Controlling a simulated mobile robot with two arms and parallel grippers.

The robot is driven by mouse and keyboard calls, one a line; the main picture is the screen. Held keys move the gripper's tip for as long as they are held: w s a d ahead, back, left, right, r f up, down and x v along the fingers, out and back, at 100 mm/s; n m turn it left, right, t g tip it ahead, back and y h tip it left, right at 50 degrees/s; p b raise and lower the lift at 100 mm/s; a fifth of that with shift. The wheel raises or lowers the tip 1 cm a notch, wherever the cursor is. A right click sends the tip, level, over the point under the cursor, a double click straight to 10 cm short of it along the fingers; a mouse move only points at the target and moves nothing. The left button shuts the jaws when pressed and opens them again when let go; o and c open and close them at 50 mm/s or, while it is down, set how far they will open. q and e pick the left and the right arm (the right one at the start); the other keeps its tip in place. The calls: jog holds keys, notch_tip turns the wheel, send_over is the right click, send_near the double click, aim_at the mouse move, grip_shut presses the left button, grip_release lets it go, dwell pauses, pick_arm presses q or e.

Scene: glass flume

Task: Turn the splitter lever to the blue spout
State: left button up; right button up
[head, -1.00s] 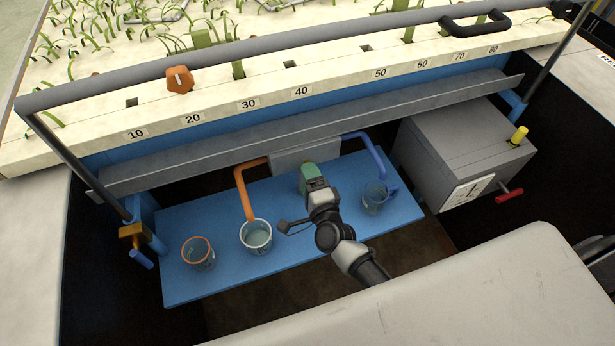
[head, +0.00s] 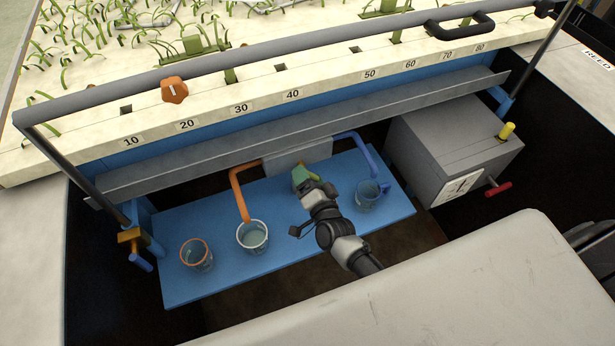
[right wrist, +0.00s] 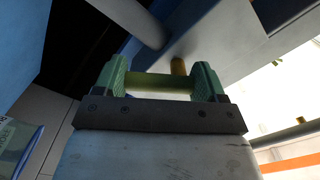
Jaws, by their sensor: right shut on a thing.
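The grey splitter box (head: 298,152) sits under the long trough, with the orange spout (head: 238,190) on its left and the blue spout (head: 362,146) on its right. My right gripper (head: 305,176) is in front of the box, its green fingers tilted to the left. In the right wrist view the gripper (right wrist: 162,84) is shut on the yellow splitter lever (right wrist: 160,82), whose bar lies across between the fingers. In the head view my gripper mostly hides the lever. My left gripper is out of view.
On the blue shelf (head: 290,225), a cup with water (head: 252,238) stands under the orange spout, another cup (head: 367,195) under the blue spout, and an orange-rimmed cup (head: 197,254) at left. A grey cabinet (head: 450,140) with a red handle (head: 498,189) stands at right.

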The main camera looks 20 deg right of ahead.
dwell(0.4)
jog(key=o, duration=0.9)
jog(key=shift+s, duration=0.1)
jog(key=s+b, duration=0.1)
jog(key=s, duration=0.9)
jog(key=shift+s+d, duration=0.15)
jog(key=shift+s, duration=0.2)
